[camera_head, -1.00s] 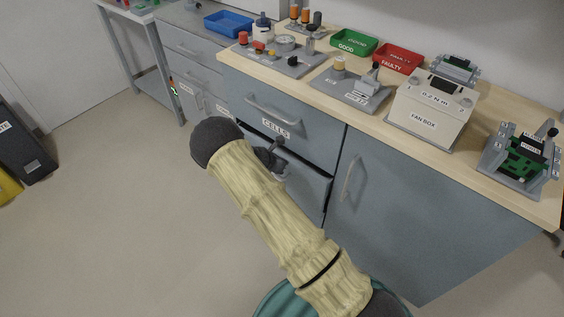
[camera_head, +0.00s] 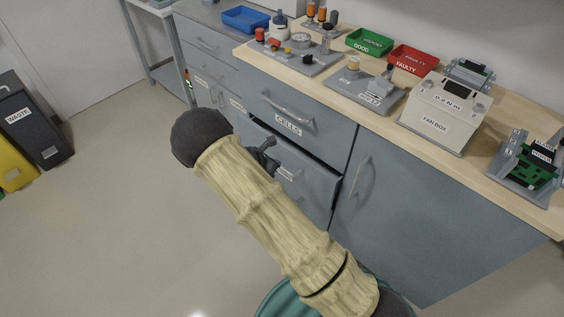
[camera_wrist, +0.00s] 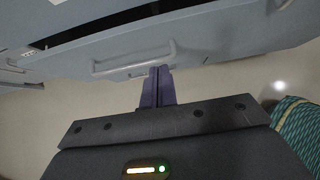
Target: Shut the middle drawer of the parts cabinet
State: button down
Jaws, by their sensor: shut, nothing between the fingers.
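The middle drawer (camera_head: 316,185) of the blue-grey parts cabinet sits below the drawer labelled CELLS (camera_head: 300,112). It stands partly open, with a dark gap along its top edge. In the wrist view its front (camera_wrist: 220,38) and bar handle (camera_wrist: 130,66) show, with the dark gap above. My gripper (camera_head: 268,150) is at the drawer front, partly hidden behind my arm in the head view. In the wrist view its purple fingers (camera_wrist: 160,72) are together and empty, their tips close to the handle's right part. I cannot tell whether they touch it.
The cabinet door (camera_head: 400,210) to the right is shut. The worktop holds a fan box (camera_head: 435,122), a green tray (camera_head: 369,42), a red tray (camera_head: 412,60) and fixtures. Waste bins (camera_head: 35,125) stand at far left. The floor (camera_head: 120,230) left of my arm is clear.

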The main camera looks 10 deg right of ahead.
jog(key=v, duration=0.2)
jog(key=shift+s+a+r, duration=0.1)
jog(key=shift+a+r, duration=0.1)
jog(key=c, duration=2.1)
grip_release()
jog(key=o, duration=0.4)
jog(key=shift+o, duration=0.8)
jog(key=s+d+r+m+g+y, duration=0.1)
jog(key=s+d+r+m+g, duration=0.1)
jog(key=s+d+r+m, duration=0.2)
jog(key=shift+d+r+m, duration=0.2)
jog(key=shift+d+m, duration=0.4)
jog(key=shift+m, duration=0.4)
jog(key=s+d+r+m+y, duration=0.3)
jog(key=s+r+m, duration=0.4)
jog(key=s+m, duration=0.3)
jog(key=s+d+r+m+g+y, duration=0.1)
jog(key=s+d+r+m+y, duration=0.1)
jog(key=s+d+r+m, duration=0.2)
jog(key=s+r+m, duration=0.3)
jog(key=s+m, duration=0.3)
jog(key=shift+r+y, duration=0.35)
jog(key=shift+y, duration=0.05)
